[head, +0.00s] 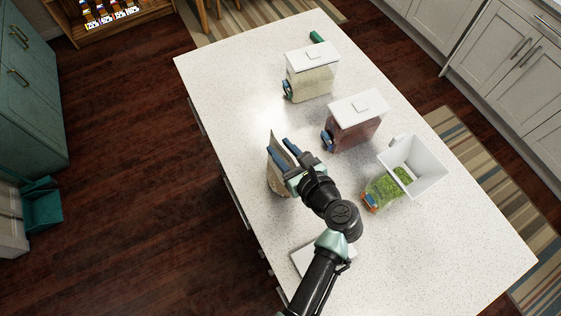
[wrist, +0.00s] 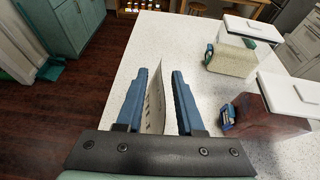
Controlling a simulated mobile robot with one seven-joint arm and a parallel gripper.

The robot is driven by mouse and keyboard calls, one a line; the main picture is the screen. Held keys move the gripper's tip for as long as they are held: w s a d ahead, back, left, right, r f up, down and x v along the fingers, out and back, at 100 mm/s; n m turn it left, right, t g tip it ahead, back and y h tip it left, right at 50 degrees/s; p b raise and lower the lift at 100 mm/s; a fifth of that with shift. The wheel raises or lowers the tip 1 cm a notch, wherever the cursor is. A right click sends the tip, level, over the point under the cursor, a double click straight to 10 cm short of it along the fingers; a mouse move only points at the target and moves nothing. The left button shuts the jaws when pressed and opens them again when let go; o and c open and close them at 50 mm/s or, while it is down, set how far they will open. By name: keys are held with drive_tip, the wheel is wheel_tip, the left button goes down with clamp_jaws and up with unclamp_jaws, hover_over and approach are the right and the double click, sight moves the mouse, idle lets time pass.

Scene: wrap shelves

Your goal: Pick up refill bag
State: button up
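The refill bag (head: 276,181) is a brown-grey pouch standing upright near the left edge of the counter in the head view. My gripper (head: 283,141) is over the top of the bag, its two blue fingers apart. In the wrist view, the bag's thin upper part (wrist: 154,108) stands between the open fingers (wrist: 160,72), nearer the left one, with a clear gap on its right. The bag's lower part is partly hidden by my gripper in the head view.
Two white-lidded dispensers, one beige (head: 313,83) and one reddish (head: 355,127), stand right of the bag. A white flat piece (head: 303,259) lies near my arm.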

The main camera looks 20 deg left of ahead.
clamp_jaws()
idle(1.2)
